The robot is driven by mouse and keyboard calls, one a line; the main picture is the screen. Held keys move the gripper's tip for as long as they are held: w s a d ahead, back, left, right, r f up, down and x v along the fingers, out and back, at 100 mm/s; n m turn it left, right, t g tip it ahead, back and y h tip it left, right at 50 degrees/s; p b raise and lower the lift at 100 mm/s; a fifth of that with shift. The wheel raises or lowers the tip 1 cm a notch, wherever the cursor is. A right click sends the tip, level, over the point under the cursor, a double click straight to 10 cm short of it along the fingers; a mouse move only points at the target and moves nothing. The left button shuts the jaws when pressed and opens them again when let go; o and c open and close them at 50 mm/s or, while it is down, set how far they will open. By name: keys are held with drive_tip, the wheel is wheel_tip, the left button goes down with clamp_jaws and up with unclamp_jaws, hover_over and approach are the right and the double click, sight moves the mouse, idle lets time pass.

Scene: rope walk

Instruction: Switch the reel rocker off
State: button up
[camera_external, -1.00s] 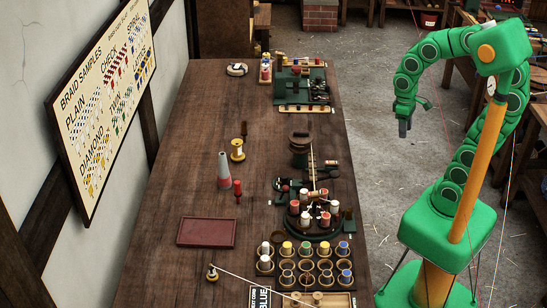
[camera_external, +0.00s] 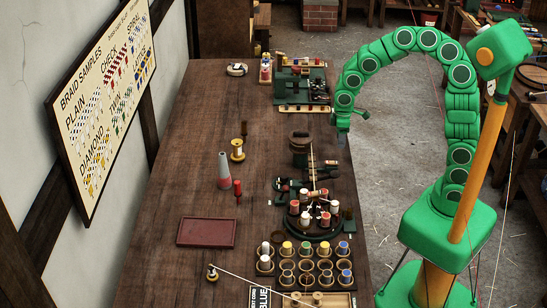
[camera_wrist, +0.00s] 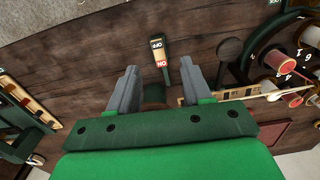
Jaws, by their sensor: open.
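The reel rocker (camera_wrist: 162,52) shows in the wrist view as a small plate with a dark OFF end and a red ON end. It lies on the wooden bench near its edge. My gripper (camera_wrist: 158,68) is open and empty, its two grey fingers apart. In the picture the rocker sits between and just beyond the fingertips; no contact shows. In the external view my gripper (camera_external: 343,125) hangs over the right edge of the bench (camera_external: 200,150). I cannot clearly make out the rocker there.
A green machine (camera_external: 295,85) stands at the bench's far end. A braider (camera_external: 315,210) with several bobbins is nearer, with a dark pot (camera_external: 300,142) between them. A dark round knob (camera_wrist: 229,47) is right of the rocker. The bench's left side is mostly clear.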

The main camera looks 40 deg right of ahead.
sight(332, 162)
drive_tip(key=w+f, duration=0.1)
drive_tip(key=w+a+f, duration=0.1)
drive_tip(key=shift+w+a+f+n, duration=0.2)
drive_tip(key=shift+f+n, duration=0.1)
drive_tip(key=shift+f, duration=3.95)
clamp_jaws()
